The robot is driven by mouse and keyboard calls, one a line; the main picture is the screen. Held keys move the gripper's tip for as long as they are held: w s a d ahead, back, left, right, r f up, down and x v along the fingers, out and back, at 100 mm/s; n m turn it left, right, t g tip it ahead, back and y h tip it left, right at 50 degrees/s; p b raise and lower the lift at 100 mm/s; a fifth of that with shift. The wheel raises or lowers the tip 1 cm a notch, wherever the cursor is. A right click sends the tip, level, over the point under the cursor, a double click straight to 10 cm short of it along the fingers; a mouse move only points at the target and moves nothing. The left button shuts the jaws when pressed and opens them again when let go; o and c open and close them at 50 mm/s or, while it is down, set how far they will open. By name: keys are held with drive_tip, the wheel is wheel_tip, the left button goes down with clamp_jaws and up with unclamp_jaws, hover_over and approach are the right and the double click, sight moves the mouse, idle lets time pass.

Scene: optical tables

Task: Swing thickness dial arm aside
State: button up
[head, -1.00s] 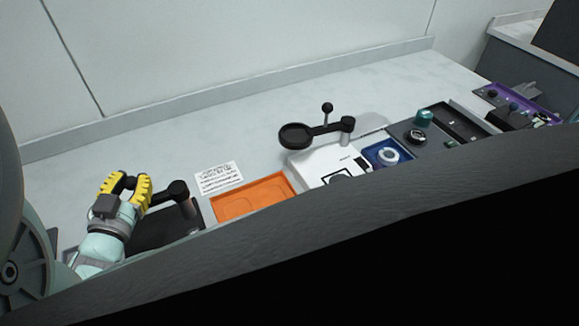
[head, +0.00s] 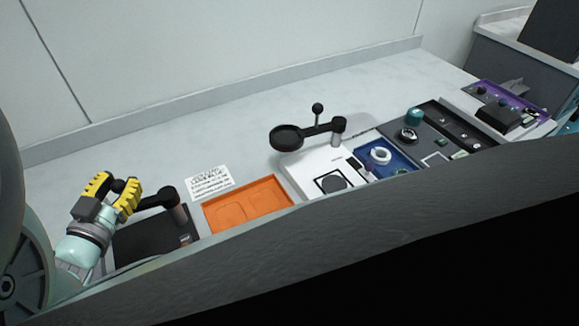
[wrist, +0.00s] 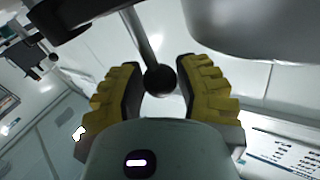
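The black thickness dial arm (head: 160,198) stands on its post over a dark base plate (head: 148,240), at the left of the counter in the head view. My gripper (head: 117,191) has yellow ribbed fingers and is at the arm's free end. In the wrist view, a dark ball knob (wrist: 160,80) on a metal rod (wrist: 143,38) sits between the two fingers of my gripper (wrist: 163,88). The fingers are apart, with narrow gaps seeming to show on both sides of the knob. Contact with the knob is not clear.
A printed card (head: 209,182) and an orange tray (head: 245,206) lie right of the dark plate. A white unit (head: 310,163) has another black swing arm (head: 310,132). A blue tray (head: 400,160) and dark panel (head: 450,140) follow. The counter behind is clear.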

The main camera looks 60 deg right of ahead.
drive_tip(key=o, duration=0.5)
drive_tip(key=shift+f, duration=0.1)
drive_tip(key=shift+c, duration=0.2)
drive_tip(key=v, duration=0.7)
drive_tip(key=shift+a, duration=0.3)
drive_tip(key=shift+s, duration=0.1)
wheel_tip(320, 180, up, 5)
drive_tip(key=p, duration=0.4)
